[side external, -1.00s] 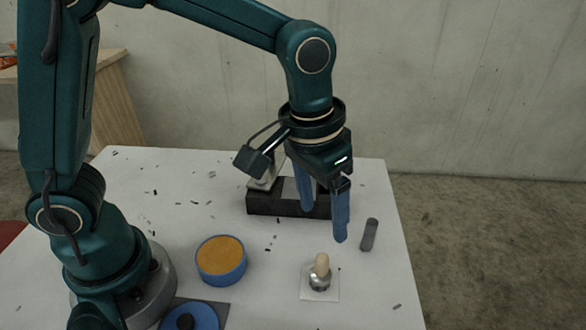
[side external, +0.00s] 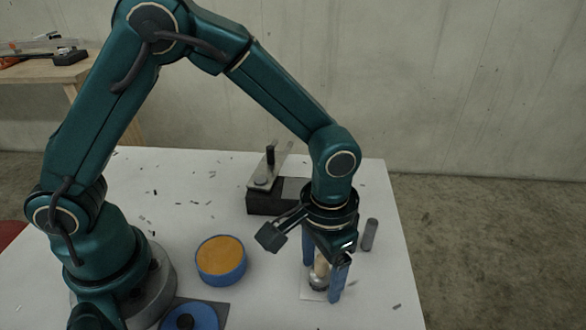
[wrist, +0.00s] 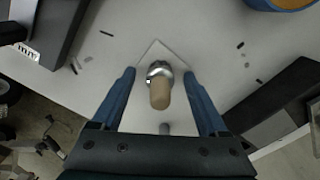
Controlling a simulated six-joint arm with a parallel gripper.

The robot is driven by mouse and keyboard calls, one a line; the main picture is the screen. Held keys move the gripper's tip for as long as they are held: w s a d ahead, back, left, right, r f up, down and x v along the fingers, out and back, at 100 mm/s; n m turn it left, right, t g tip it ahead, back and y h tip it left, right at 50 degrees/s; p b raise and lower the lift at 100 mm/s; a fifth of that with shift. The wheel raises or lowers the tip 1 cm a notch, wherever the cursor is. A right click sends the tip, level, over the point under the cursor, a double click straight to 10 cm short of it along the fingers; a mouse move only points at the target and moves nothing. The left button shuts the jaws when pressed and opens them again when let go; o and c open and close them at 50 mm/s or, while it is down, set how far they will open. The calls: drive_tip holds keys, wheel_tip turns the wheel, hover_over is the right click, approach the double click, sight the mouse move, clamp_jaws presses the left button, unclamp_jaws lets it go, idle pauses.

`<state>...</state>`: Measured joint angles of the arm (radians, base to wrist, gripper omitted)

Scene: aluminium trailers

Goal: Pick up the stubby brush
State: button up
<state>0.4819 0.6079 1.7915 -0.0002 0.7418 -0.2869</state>
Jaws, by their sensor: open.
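The stubby brush (side external: 319,275) stands upright on a small white square (side external: 309,295), its tan handle up above a shiny metal collar. In the wrist view the brush (wrist: 159,88) lies between the two blue fingers, with a gap on each side. My gripper (side external: 322,278) is open, pointing down, with its fingers on either side of the brush. In the side view the fingers partly hide it. The brush's lower end is hard to make out.
A blue round tub with orange contents (side external: 221,261) stands to the left. A dark block with a metal plate (side external: 268,203) stands behind. A grey cylinder (side external: 370,234) is at right. Small dark scraps lie scattered. The table's right edge is near.

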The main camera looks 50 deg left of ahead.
drive_tip(key=shift+c, duration=0.4)
clamp_jaws()
drive_tip(key=shift+r, duration=0.1)
drive_tip(key=shift+r, duration=0.5)
drive_tip(key=r, duration=0.2)
drive_tip(key=a+r, duration=0.1)
drive_tip(key=shift+w+a+r, duration=0.15)
drive_tip(key=shift+a+r, duration=0.05)
drive_tip(key=shift+r, duration=0.2)
drive_tip(key=a+r, duration=0.6)
drive_tip(key=a, duration=0.4)
drive_tip(key=shift+w, duration=0.3)
